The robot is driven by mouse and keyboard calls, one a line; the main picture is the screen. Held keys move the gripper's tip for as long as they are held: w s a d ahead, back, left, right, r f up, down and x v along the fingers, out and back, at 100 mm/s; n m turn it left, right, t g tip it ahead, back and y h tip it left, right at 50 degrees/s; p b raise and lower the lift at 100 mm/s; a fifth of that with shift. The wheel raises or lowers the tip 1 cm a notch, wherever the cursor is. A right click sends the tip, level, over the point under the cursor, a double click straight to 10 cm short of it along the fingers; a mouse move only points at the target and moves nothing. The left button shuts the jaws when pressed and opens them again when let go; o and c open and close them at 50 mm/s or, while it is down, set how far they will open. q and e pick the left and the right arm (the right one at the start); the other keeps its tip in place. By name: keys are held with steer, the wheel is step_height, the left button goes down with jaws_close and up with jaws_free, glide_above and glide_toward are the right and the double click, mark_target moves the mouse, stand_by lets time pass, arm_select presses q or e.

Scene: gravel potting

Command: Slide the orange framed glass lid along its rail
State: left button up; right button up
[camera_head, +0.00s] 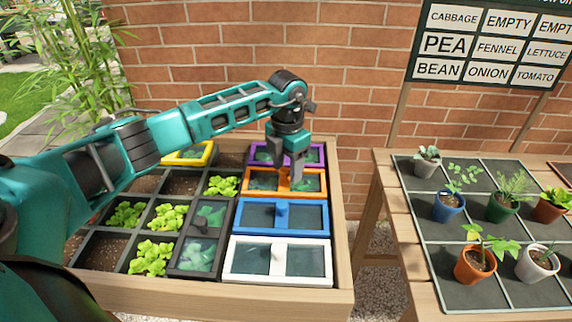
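The orange framed glass lid (315,193) lies on the planter box at the right column, between the purple lid behind and the blue lid in front. Two dark glass panes show in it, with an orange upright handle near its middle. My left gripper (286,172) points down over this lid, with its fingertips at the handle. Its grey fingers partly hide the handle and the back of the frame. I cannot tell whether they grip the handle or only stand around it. My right gripper is out of view.
The purple lid (316,152), blue lid (310,218) and white lid (283,278) share the column. A black lid (203,228), yellow lid (207,150) and lettuce plants (150,257) lie left. A table with potted plants (474,263) stands right; a brick wall is behind.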

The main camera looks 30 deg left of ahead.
mark_target(287, 170)
arm_select(q)
steer(key=shift+a, duration=0.1)
step_height(287, 170, up, 13)
stand_by(0.5)
steer(key=shift+f, duration=0.1)
stand_by(0.4)
